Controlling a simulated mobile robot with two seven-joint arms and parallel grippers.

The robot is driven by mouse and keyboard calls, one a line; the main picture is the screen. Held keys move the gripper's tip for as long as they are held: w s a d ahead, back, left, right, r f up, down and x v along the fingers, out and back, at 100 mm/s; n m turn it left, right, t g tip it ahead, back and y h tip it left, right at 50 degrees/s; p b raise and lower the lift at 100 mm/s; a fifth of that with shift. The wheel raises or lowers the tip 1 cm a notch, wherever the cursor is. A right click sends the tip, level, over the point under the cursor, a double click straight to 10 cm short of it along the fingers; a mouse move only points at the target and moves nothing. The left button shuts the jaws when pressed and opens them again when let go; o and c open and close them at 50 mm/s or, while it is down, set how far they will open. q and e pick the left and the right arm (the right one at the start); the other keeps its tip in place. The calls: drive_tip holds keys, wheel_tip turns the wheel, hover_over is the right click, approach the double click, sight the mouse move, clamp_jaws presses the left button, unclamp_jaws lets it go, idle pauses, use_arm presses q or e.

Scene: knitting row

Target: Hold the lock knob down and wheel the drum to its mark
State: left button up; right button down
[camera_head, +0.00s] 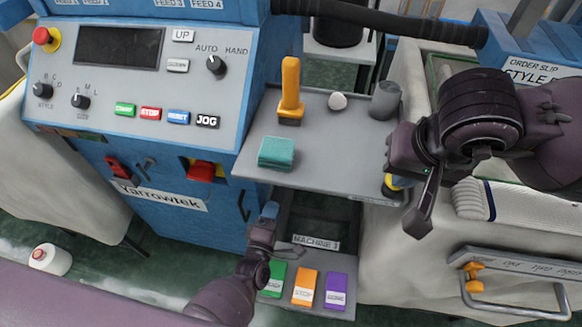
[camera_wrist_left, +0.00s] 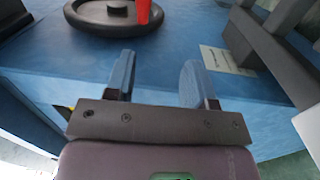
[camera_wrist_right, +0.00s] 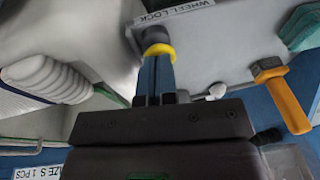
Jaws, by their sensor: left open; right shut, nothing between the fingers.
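The lock knob (camera_wrist_right: 156,38), dark with a yellow ring, stands by a "WHEEL LOCK" label (camera_wrist_right: 175,13) on the grey shelf; it is partly visible in the head view (camera_head: 392,186). My right gripper (camera_wrist_right: 157,72) is shut and empty, its fingertips at the yellow ring; I cannot tell whether they press on it. A black handwheel (camera_wrist_left: 90,18) with a red handle (camera_wrist_left: 143,10) lies ahead of my left gripper (camera_wrist_left: 156,75) in the left wrist view. That gripper is open, with the wheel beyond its fingertips; it also shows in the head view (camera_head: 269,211). I cannot make out the drum or its mark.
The grey shelf (camera_head: 240,165) holds an orange-handled tool (camera_head: 290,85), a teal block (camera_head: 276,153), a white ball (camera_head: 337,101) and a grey cylinder (camera_head: 385,100). Green, orange and purple pedals (camera_head: 336,290) lie low between the machines. The blue control cabinet (camera_head: 165,222) stands left.

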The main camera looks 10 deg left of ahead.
use_arm(q)
drive_tip(key=shift+n+t+y, duration=0.5)
drive_tip(key=shift+t, duration=0.3)
drive_tip(key=w+r, duration=0.1)
drive_tip(key=w, duration=0.3)
drive_tip(key=w+d+r, duration=0.1)
drive_tip(key=w, duration=0.4)
drive_tip(key=w+d+r, duration=0.1)
drive_tip(key=w, duration=0.3)
drive_tip(key=shift+w+d, duration=0.25)
clamp_jaws()
